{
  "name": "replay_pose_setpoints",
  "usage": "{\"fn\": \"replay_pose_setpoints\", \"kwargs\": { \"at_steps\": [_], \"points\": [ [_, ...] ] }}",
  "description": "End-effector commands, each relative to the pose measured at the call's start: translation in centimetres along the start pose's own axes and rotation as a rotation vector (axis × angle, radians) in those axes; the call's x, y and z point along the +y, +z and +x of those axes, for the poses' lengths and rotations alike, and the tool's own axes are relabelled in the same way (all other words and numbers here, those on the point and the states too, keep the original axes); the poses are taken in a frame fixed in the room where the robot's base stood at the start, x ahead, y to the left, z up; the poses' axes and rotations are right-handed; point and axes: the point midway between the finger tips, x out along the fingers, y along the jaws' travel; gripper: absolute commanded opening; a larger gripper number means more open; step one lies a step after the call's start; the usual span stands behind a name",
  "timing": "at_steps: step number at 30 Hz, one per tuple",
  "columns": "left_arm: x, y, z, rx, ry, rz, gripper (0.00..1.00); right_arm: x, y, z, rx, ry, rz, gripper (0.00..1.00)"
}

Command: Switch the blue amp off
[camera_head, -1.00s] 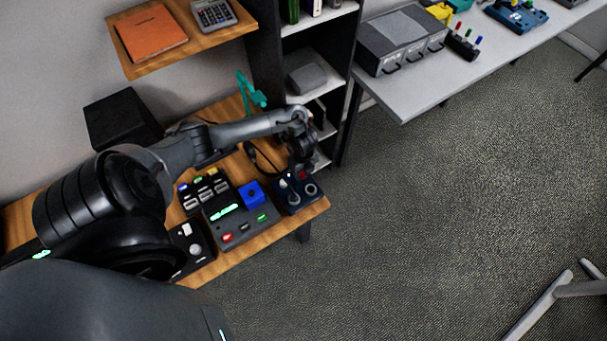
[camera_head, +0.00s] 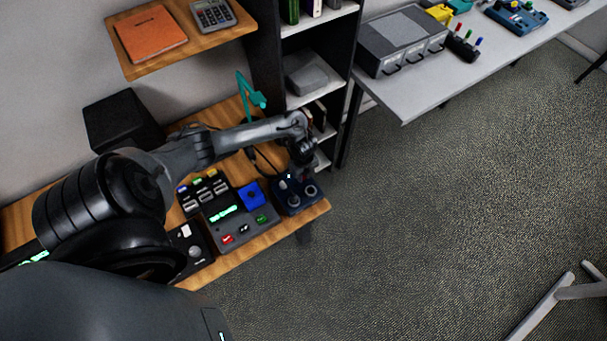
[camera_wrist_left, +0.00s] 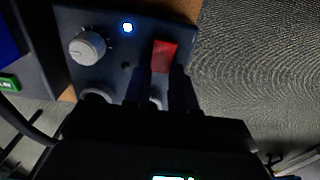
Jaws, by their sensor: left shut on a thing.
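The blue amp (camera_head: 289,208) is a dark blue box at the right end of the wooden desk. In the left wrist view the amp (camera_wrist_left: 112,72) shows a grey knob (camera_wrist_left: 87,48), a lit bluish-white light (camera_wrist_left: 127,28) and a red switch (camera_wrist_left: 164,56). My left gripper (camera_head: 301,172) is over the amp's far right part. In the left wrist view its fingers (camera_wrist_left: 161,76) are either side of the switch's lower end, shut on it. Other grey knobs are partly hidden by the fingers. In the head view the gripper hides the switch. My right gripper is not in view.
A dark control box with a green display (camera_head: 223,213) and a blue block (camera_head: 251,195) stands left of the amp. A teal lamp (camera_head: 250,93) and a shelf unit (camera_head: 348,112) are behind. Open carpet (camera_head: 440,220) lies to the right.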

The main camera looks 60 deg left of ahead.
Motion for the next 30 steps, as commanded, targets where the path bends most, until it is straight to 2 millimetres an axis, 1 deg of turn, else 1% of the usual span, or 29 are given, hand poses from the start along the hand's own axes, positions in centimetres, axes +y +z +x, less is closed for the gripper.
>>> {"fn": "replay_pose_setpoints", "kwargs": {
  "at_steps": [5, 13, 17, 24, 25, 29, 30],
  "points": [
    [0.0, 0.3, 0.0, 0.055, 0.003, -0.001, 0.0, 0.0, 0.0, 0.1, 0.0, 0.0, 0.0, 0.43],
    [0.0, 0.8, 0.0, 0.231, 0.002, -0.001, 0.0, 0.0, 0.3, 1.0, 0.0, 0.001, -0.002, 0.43],
    [0.0, 0.8, -0.2, 0.26, 0.0, 0.0, 0.0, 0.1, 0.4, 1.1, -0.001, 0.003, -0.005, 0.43],
    [0.0, 0.8, -0.3, 0.261, 0.0, 0.0, 0.0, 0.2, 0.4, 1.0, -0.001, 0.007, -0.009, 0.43],
    [0.0, 0.8, -0.3, 0.261, 0.0, 0.0, 0.28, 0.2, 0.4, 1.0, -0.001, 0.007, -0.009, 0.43],
    [0.0, 0.8, -0.3, 0.26, 0.0, 0.0, 0.48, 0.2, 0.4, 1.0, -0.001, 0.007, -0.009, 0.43],
    [0.0, 0.8, -0.3, 0.26, 0.0, 0.0, 0.51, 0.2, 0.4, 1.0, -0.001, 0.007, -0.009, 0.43]
  ]
}}
